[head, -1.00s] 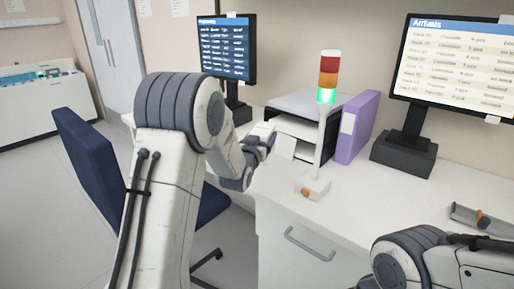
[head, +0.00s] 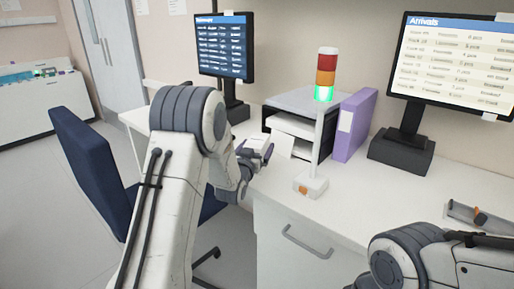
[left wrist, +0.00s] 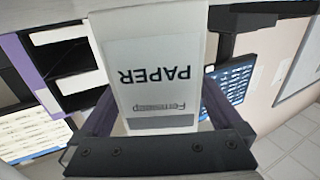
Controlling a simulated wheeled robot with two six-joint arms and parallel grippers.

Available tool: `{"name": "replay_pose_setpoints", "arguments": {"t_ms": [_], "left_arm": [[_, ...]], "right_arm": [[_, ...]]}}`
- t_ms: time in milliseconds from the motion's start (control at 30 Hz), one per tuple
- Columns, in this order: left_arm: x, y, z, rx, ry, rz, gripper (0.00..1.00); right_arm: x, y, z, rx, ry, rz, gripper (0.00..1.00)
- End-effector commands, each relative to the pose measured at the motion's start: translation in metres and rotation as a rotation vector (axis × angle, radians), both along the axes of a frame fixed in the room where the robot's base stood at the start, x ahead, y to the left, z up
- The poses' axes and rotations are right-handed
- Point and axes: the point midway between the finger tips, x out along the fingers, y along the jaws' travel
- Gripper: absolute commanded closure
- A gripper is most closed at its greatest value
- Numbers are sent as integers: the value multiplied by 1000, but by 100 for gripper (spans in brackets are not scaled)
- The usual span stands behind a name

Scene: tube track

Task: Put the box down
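A white box with the word PAPER on it (left wrist: 160,65) fills the middle of the left wrist view, upside down there. In the head view the box (head: 257,141) shows small at the desk's left part, in front of the black paper trays. My left gripper (head: 251,156) has its fingers on both sides of the box and holds it; the fingers also show in the left wrist view (left wrist: 160,118). I cannot tell whether the box touches the desk top (head: 345,195).
A signal light (head: 324,85) with green lit stands on the desk, right of the box. Behind are the paper trays (head: 295,125), a purple binder (head: 356,125) and two monitors. A blue chair (head: 95,170) is at the left. The desk's middle front is clear.

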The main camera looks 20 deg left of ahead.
Motion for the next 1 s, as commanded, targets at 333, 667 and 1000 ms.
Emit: {"name": "replay_pose_setpoints", "arguments": {"t_ms": [333, 667, 1000], "left_arm": [[-12, 0, 1, 0, 1, 1, 0], [-80, -3, 1, 0, 1, 1, 0], [-119, -5, 2, 0, 0, 1, 0]], "right_arm": [[0, 0, 0, 0, 0, 0, 100], [0, 0, -11, 0, 0, 0, 100], [0, 0, -15, 0, 0, 0, 100]]}}
